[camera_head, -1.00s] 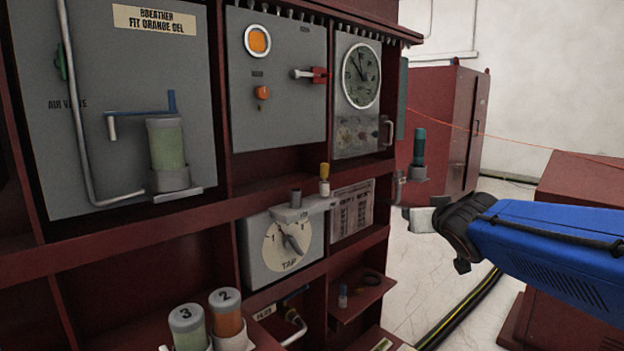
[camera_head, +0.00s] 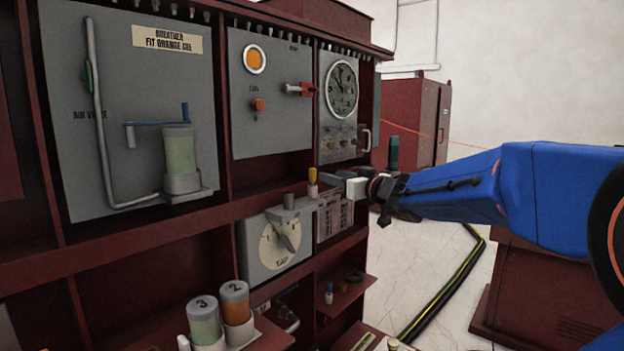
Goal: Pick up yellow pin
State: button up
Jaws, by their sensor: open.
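The yellow pin (camera_head: 312,175) stands upright at the shelf ledge, above the right side of the TAP dial box (camera_head: 275,246). Its upper part is yellow and its lower part is pale. My gripper (camera_head: 338,181) reaches in from the right at about the pin's height. Its pale fingers point left toward the pin, with the tips close to its right side. The gripper is open and nothing shows between the fingers. I cannot tell from this angle whether a finger touches the pin.
A grey gauge panel (camera_head: 342,105) is above the gripper, with a red-handled switch (camera_head: 300,90) to its left. Canisters marked 3 (camera_head: 204,322) and 2 (camera_head: 236,304) stand lower left. A dark teal cylinder (camera_head: 394,153) is behind my arm. The floor at right is open around a striped hose (camera_head: 440,300).

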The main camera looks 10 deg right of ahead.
aim_at(315, 173)
jog(key=x, duration=0.6)
jog(key=shift+w+a, duration=0.1)
jog(key=shift+w, duration=0.05)
jog(key=shift+f+x, duration=0.2)
jog(key=shift+x, duration=1.25)
jog(key=shift+f+x, duration=0.2)
jog(key=shift+x, duration=1.2)
grip_shut()
